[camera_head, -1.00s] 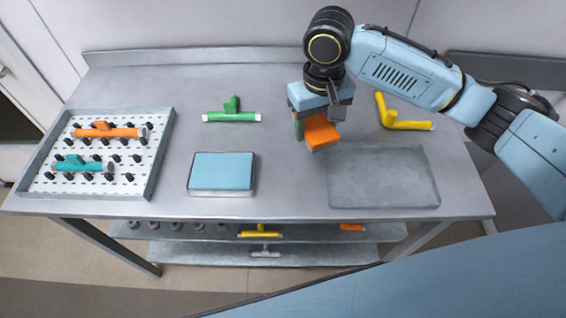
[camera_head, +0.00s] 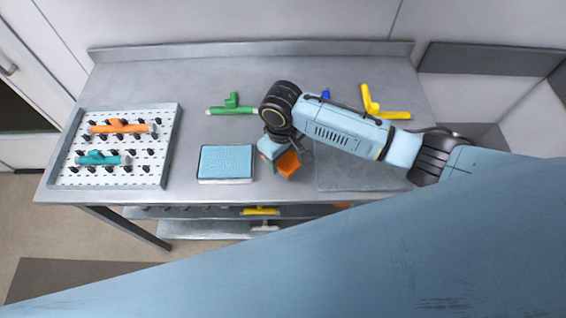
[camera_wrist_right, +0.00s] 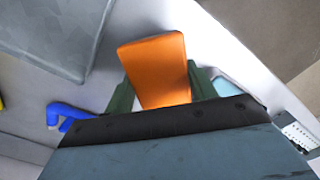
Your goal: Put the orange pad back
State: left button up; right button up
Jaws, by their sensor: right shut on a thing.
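The orange pad (camera_head: 289,164) is in my right gripper (camera_head: 277,160), just right of the blue-topped pad block. In the right wrist view the orange pad (camera_wrist_right: 157,65) sits between the two green fingers of the right gripper (camera_wrist_right: 160,92), which are shut on it. The hand hides its near end. I cannot tell how high it is above the table. The left gripper is not in view.
The blue-topped block (camera_head: 226,162) lies left of the pad. A peg tray (camera_head: 172,135) with orange and teal pipes stands at far left. A grey plate (camera_head: 350,180) lies right. Green (camera_head: 231,109), yellow (camera_head: 385,113) and blue (camera_head: 325,94) pieces lie behind.

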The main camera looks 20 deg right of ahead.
aim_at(283, 165)
jog(key=shift+f, duration=2.05)
jog(key=o, duration=1)
jog(key=shift+f, duration=0.15)
jog(key=shift+o, duration=0.2)
notch_tip(283, 165, up, 12)
jog(key=shift+w+a+r, duration=0.1)
jog(key=shift+r, duration=0.1)
